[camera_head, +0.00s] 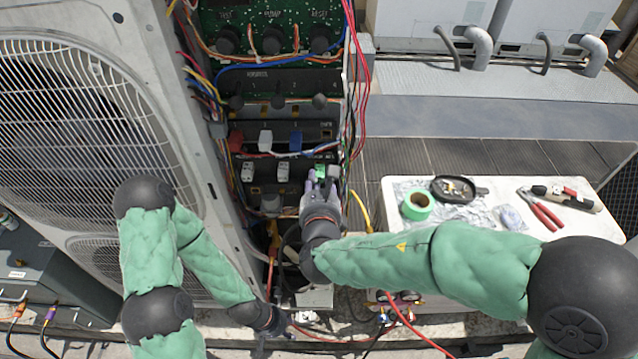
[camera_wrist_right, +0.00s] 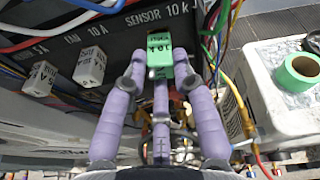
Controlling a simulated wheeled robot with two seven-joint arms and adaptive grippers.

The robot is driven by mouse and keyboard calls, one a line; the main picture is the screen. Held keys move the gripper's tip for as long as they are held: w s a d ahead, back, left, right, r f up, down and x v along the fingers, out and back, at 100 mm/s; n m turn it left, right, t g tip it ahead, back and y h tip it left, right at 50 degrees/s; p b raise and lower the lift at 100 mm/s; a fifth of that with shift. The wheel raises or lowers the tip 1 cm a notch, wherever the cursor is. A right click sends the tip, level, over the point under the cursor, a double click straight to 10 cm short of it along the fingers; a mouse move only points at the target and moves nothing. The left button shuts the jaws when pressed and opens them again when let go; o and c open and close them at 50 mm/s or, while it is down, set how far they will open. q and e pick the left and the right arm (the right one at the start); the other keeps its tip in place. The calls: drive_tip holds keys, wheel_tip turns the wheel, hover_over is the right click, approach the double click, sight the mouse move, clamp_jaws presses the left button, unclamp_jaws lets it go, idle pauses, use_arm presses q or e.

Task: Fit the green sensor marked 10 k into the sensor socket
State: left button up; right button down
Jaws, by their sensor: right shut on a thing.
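The green sensor (camera_wrist_right: 160,57), with 10 k readable on it, is held between the purple fingers of my right gripper (camera_wrist_right: 160,80). It is at the lower row of the dark panel, below the printed words SENSOR 10 k (camera_wrist_right: 158,14). The sensor hides the socket, so I cannot tell how deep it sits. In the head view the sensor (camera_head: 323,171) shows just above my right gripper (camera_head: 319,187), at the row's right end. My left gripper (camera_head: 282,326) is low in front of the cabinet, apart from the panel; its fingers are too unclear to read.
White plugs (camera_head: 248,172) sit left of the sensor in the same row. Loose red and black wires (camera_head: 356,90) hang along the cabinet's right side. A white table (camera_head: 480,258) at right carries green tape (camera_head: 418,215), a dark dish (camera_head: 478,191) and red pliers (camera_head: 540,209).

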drive_tip(key=shift+w, duration=0.35)
idle(0.3)
drive_tip(key=c, duration=0.9)
unclamp_jaws()
drive_tip(key=shift+s, duration=0.1)
drive_tip(key=v, duration=1.1)
drive_tip(key=shift+s+r, duration=0.15)
drive_tip(key=shift+s, duration=0.25)
